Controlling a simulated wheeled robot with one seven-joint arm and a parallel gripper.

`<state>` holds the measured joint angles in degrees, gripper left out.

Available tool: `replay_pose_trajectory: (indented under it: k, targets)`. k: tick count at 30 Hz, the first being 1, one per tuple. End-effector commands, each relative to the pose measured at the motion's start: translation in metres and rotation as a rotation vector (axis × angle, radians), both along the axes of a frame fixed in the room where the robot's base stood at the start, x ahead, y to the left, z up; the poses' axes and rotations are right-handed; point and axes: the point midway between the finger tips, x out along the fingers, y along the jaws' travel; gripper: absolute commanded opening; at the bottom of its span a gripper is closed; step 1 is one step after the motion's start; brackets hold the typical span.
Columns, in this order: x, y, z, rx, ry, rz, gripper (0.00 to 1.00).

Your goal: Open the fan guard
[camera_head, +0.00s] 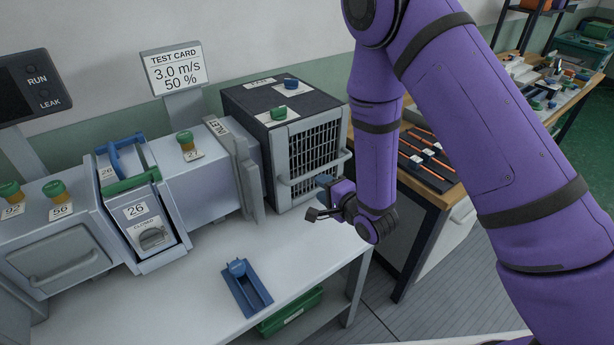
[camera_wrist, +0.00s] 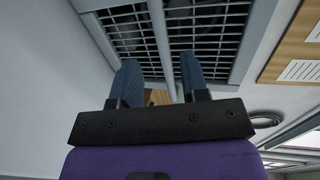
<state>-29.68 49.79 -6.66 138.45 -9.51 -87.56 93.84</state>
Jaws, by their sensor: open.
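The fan guard (camera_head: 303,152) is a light grey framed grille on the front of a dark box, and it looks closed against it. A pale handle bar (camera_head: 318,172) crosses its lower part. My gripper (camera_head: 316,204) is open and empty just in front of the guard's lower right part. In the wrist view the grille (camera_wrist: 205,42) fills the top, and a pale bar (camera_wrist: 161,45) runs down between the two blue fingers of my gripper (camera_wrist: 160,78). I cannot tell whether the fingers touch the bar. My forearm hides the area right of the guard.
The grey duct (camera_head: 205,165) with a damper box (camera_head: 140,215) stands left of the fan box. A blue tray (camera_head: 247,290) lies on the light bench (camera_head: 195,300). A wooden-topped cabinet (camera_head: 445,180) stands right. The bench in front of the guard is clear.

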Motion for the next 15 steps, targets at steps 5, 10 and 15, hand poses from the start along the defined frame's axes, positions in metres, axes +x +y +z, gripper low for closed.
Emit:
replay_pose_trajectory:
  k: [5,10,15]
  targets:
    - [0.026,0.019,-0.006,-0.002,-0.002,0.003,0.41]
    - [0.049,0.034,-0.012,-0.002,-0.002,0.002,0.41]
    - [0.063,0.043,-0.015,-0.001,-0.001,0.001,0.41]
